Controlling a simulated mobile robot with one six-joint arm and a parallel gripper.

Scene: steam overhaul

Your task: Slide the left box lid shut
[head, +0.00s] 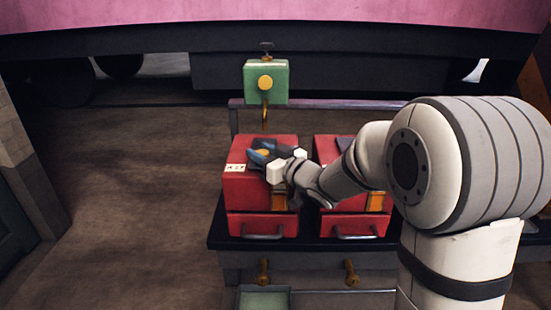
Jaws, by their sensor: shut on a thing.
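The left box (235,192) is red, with a pale label on its upper front edge, an orange strap and a grey handle on its front. Its red lid (262,139) shows on top, behind my gripper. My gripper (261,156) is over the front part of this top, its dark fingers pointing left. It is shut on a small brass-coloured knob (262,153) on the lid, as far as I can see. My gripper hides much of the top, so I cannot tell how far the lid is open.
A similar red right box (335,222) stands beside it, partly behind my arm. Both stand on a dark bench (222,232) with brass drawer knobs. A green block (266,80) with a brass lever hangs behind the left box. Brown floor lies clear at left.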

